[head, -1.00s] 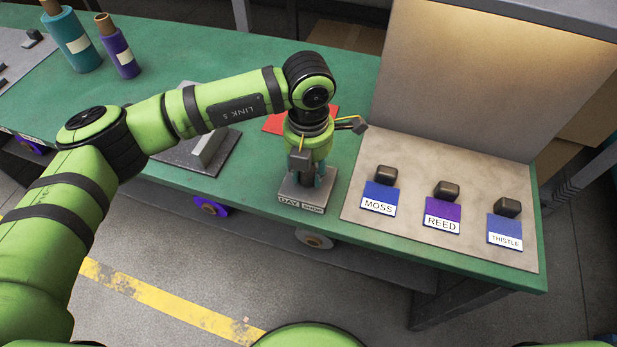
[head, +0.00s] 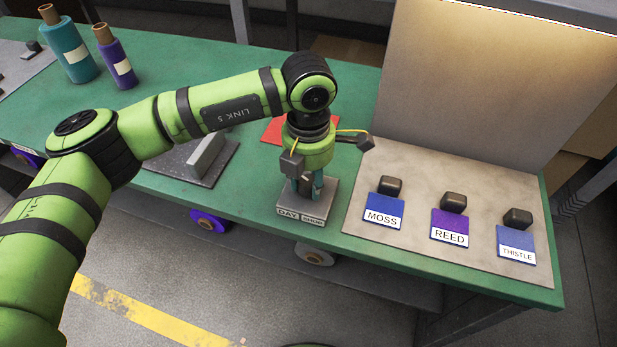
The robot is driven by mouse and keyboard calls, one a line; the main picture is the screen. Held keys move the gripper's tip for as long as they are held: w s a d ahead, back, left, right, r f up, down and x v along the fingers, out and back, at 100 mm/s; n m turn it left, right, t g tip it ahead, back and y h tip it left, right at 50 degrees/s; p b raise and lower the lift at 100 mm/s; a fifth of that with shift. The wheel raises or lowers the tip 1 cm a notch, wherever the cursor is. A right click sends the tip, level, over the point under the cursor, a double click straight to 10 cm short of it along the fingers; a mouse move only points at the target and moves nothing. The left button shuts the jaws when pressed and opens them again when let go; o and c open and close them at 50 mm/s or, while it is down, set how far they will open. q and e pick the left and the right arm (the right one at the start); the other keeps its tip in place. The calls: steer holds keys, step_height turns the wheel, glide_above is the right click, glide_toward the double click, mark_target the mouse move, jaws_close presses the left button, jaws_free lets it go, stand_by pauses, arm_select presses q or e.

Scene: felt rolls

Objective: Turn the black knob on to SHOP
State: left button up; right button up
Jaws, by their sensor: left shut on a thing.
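A small grey box (head: 324,206) stands on the green bench near its front edge, with the labels DAY on the left and SHOP on the right of its front face. My left gripper (head: 306,190) points down onto the top of this box. It is shut on the black knob, which is mostly hidden by the fingers, so I cannot tell which label the knob points to. My right gripper is not in view.
To the right a pale board (head: 370,238) carries dark blocks with cards MOSS (head: 383,212), REED (head: 449,228) and THISTLE (head: 516,245). A grey plate with a raised bar (head: 205,155) and a red sheet (head: 272,131) lie behind. Teal (head: 70,55) and purple (head: 117,68) rolls stand far left.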

mark_target(308, 181)
arm_select(q)
steer(key=o, duration=1.1)
steer(key=shift+f, duration=0.1)
steer(key=shift+o, duration=0.2)
steer(key=shift+r, duration=0.4)
step_height(308, 181, up, 11)
steer(key=shift+r, duration=0.15)
